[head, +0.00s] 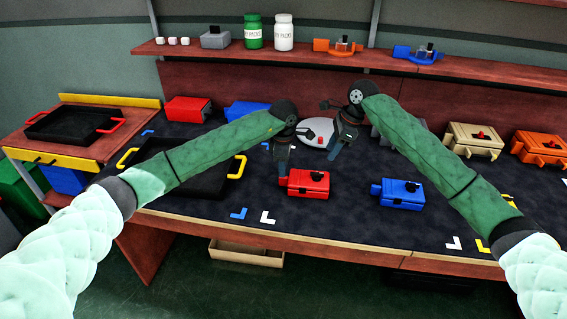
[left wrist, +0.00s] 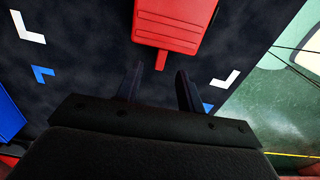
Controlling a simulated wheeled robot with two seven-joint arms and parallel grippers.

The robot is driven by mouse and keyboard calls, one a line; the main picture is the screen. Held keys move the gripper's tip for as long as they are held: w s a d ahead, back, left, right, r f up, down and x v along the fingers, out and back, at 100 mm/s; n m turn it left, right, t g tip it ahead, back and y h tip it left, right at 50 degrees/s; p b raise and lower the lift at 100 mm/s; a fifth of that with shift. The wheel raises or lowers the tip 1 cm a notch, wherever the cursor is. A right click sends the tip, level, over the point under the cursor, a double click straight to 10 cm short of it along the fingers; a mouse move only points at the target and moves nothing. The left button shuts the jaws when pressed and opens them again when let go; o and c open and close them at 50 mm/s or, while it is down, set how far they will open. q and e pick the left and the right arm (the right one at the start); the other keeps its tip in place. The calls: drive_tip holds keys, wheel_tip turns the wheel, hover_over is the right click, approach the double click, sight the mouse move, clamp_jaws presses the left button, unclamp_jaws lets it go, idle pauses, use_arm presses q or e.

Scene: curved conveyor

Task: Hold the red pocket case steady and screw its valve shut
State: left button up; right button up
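The red pocket case (head: 308,184) lies on the dark table mat near the front, with a black valve part (head: 319,175) on its top. In the left wrist view the red case (left wrist: 178,22) lies ahead of my fingers, its narrow red tab pointing toward the gap between them. My left gripper (head: 282,168) is beside the case's left end; its fingers (left wrist: 158,88) are apart with nothing between them. My right gripper (head: 333,158) hangs above and behind the case, apart from it; its finger opening is too small to read.
A blue case (head: 402,195) sits to the right. A black tray (head: 200,180) with yellow handles stands to the left. A pale round plate (head: 316,132) lies behind the grippers. Orange (head: 540,146) and tan (head: 470,140) cases stand at back right. The front edge beside the corner marks is clear.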

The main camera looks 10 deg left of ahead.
sight(283, 185)
use_arm(q)
wheel_tip(283, 185, down, 7)
drive_tip(key=shift+r, duration=0.15)
drive_tip(key=shift+c, duration=0.2)
drive_tip(key=c, duration=0.8)
idle(0.7)
